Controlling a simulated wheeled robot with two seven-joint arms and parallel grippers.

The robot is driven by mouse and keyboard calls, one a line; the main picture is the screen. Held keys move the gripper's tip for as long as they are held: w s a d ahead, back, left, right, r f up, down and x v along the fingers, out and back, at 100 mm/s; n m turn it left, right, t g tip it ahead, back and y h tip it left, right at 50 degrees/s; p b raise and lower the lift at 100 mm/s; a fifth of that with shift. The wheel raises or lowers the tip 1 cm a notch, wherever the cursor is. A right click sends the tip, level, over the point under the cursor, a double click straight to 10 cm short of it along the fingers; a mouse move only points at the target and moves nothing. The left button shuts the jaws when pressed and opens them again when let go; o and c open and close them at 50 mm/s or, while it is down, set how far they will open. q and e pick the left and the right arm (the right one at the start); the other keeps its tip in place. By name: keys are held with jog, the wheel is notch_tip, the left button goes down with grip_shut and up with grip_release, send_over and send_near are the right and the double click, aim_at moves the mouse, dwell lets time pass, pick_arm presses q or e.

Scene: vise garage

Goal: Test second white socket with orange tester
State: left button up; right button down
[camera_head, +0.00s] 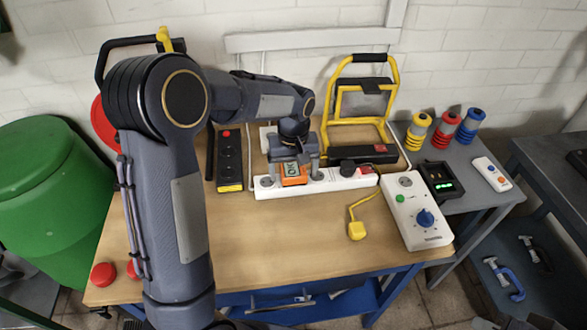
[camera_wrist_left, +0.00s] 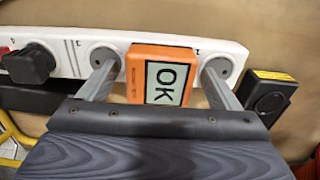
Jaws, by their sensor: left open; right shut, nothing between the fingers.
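The orange tester (camera_head: 294,174) stands on the white power strip (camera_head: 330,184), over the second socket from the strip's left end. Its screen reads OK in the left wrist view (camera_wrist_left: 163,80). My left gripper (camera_head: 294,163) is open, with one finger on each side of the tester. In the left wrist view (camera_wrist_left: 160,82) small gaps show between the fingers and the tester. The neighbouring sockets (camera_wrist_left: 220,66) on either side are empty, and the socket under the tester is hidden. My right gripper is out of view.
A black plug (camera_head: 347,169) sits in the strip further right. A black power strip (camera_head: 230,160) lies to the left, and a yellow work lamp (camera_head: 361,100) stands behind. A yellow plug (camera_head: 356,230) and a white box with a blue knob (camera_head: 412,205) are at right.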

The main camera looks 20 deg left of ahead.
pick_arm(q)
notch_tip(320, 180, up, 8)
jog(key=shift+f, duration=0.1)
dwell(0.4)
dwell(0.5)
